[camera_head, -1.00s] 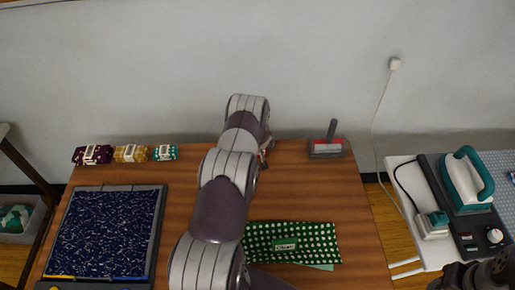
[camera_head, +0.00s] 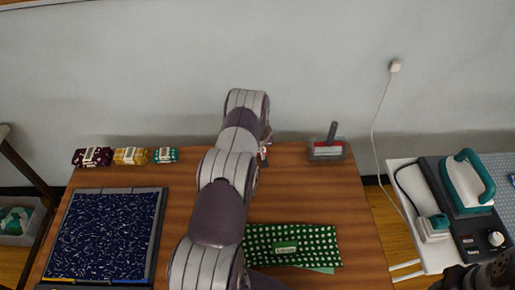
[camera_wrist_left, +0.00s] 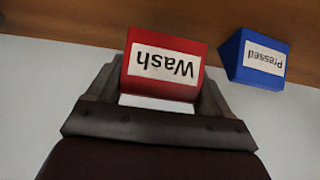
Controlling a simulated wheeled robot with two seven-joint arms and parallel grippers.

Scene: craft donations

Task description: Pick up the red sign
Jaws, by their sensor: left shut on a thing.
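The red sign (camera_wrist_left: 168,49) with a white "Wash" label appears upside down in the left wrist view. My left gripper (camera_wrist_left: 153,90) is shut on it, with one dark finger on each side. My right gripper's fingers do not show.
A blue "Pressed" sign (camera_wrist_left: 255,58) is close beside the red one. An iron (camera_head: 465,182) stands to the right.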

